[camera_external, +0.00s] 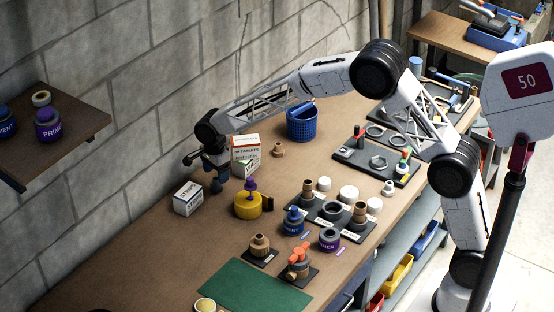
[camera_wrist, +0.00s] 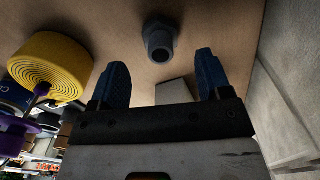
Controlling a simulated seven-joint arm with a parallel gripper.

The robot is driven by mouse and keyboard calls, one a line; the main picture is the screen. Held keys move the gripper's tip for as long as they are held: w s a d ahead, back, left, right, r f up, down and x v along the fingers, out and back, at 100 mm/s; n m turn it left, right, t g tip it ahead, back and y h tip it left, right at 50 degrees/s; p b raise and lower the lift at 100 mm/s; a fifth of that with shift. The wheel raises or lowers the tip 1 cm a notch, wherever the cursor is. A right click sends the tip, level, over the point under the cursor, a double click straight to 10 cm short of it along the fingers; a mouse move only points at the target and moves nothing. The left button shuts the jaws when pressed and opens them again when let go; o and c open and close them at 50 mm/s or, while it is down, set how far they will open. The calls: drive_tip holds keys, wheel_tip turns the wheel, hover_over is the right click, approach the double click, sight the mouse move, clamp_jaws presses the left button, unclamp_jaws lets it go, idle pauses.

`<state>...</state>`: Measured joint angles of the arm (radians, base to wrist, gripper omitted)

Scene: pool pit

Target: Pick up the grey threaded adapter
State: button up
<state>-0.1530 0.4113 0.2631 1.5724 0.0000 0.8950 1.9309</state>
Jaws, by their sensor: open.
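The grey threaded adapter (camera_wrist: 160,40) stands on the brown bench top in the wrist view, its hollow round end facing the camera. It lies just beyond my gripper (camera_wrist: 162,76), roughly in line with the gap between the two blue fingers. The fingers are apart, with nothing held between them. In the external view my gripper (camera_external: 217,180) hangs low over the bench, between the small white boxes and the yellow tape roll. I cannot clearly tell the adapter from the dark fingers there.
A yellow tape roll (camera_wrist: 48,66) lies left of the fingers in the wrist view, with a purple-topped item near it. In the external view a white carton (camera_external: 188,199) and an upright box (camera_external: 245,148) stand close by. A blue basket (camera_external: 302,124) is farther back.

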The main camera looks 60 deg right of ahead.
sight(216, 178)
drive_tip(key=shift+w+a+f, duration=0.1)
drive_tip(key=shift+f, duration=2.15)
drive_tip(key=c, duration=1)
drive_tip(key=shift+r, duration=5)
